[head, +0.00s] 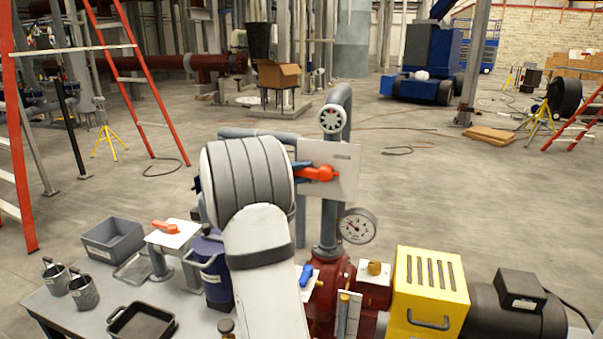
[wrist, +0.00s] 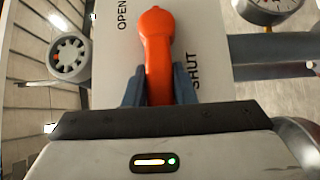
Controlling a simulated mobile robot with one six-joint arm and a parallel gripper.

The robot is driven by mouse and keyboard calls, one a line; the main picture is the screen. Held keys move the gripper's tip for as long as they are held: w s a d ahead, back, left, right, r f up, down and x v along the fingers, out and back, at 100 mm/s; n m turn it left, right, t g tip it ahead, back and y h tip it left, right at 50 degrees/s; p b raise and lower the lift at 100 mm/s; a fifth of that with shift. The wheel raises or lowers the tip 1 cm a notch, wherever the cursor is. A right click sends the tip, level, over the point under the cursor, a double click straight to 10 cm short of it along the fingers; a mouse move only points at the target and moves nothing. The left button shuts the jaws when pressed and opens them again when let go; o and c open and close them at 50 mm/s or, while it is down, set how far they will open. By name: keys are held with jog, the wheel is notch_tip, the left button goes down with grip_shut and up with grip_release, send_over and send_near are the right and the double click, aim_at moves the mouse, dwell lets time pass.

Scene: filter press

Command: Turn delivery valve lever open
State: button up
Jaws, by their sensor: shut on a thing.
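The orange delivery valve lever (head: 320,173) lies roughly level in front of a white plate (head: 345,185) on the pipework. In the wrist view the lever (wrist: 156,50) runs up the picture from between my fingers to a rounded end. The plate (wrist: 215,25) there reads OPEN left of the rounded end and SHUT to the right of the lever, beside my right finger. My gripper (wrist: 159,88) is shut on the lever, with one blue finger on each side. In the head view my gripper (head: 303,173) reaches it from the left, partly hidden by my wrist.
A grey vertical pipe (head: 329,220) stands close by. A yellow box (head: 430,290) is at lower right. Another orange lever (head: 165,227) stands at left, near a grey bin (head: 112,240).

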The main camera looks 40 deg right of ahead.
grip_shut()
